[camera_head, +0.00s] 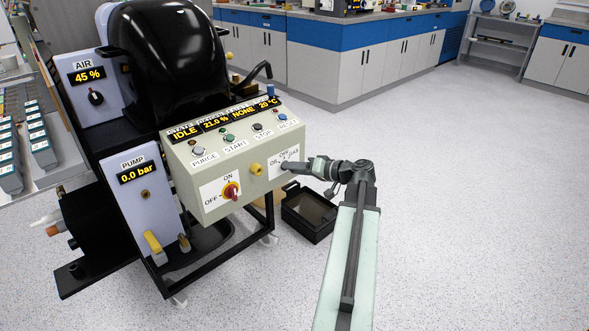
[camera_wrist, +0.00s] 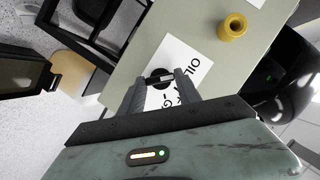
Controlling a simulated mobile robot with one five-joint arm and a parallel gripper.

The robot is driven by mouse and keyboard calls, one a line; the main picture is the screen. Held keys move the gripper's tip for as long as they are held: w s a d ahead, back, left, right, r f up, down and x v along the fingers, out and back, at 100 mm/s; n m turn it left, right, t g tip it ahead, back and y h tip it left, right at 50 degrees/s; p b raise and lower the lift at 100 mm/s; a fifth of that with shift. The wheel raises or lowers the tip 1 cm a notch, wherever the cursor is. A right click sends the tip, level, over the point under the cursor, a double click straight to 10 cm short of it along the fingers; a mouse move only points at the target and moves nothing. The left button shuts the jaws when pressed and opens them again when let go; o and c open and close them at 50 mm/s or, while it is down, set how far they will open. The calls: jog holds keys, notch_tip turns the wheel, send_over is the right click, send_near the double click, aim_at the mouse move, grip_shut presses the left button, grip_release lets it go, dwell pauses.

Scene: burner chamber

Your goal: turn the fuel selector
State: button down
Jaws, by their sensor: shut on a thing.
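The fuel selector is a black knob (camera_wrist: 158,72) on a white label plate (camera_wrist: 180,54), at the right end of the beige control panel (camera_head: 225,172). My gripper (camera_head: 288,164) is at the panel face. In the wrist view my gripper (camera_wrist: 164,78) has one finger on each side of the knob and is shut on it. I cannot tell which position the knob points to.
A yellow fitting (camera_head: 256,169) sticks out left of the label plate. A black open bin (camera_head: 309,215) stands on the floor below my gripper. The floor to the right is clear.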

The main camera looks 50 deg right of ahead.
jog(key=m+t+y+b, duration=0.1)
jog(key=m+b, duration=0.3)
jog(key=m+t+y+b, duration=0.1)
jog(key=m+b, duration=0.1)
jog(key=m, duration=0.1)
jog(key=shift+d+f+t+y+b, duration=0.15)
jog(key=shift+f+t+y+b, duration=0.15)
jog(key=shift+f+b, duration=0.1)
dwell(0.5)
jog(key=c, duration=0.8)
grip_release()
jog(key=shift+r, duration=0.1)
jog(key=shift+c, duration=0.2)
jog(key=v, duration=0.8)
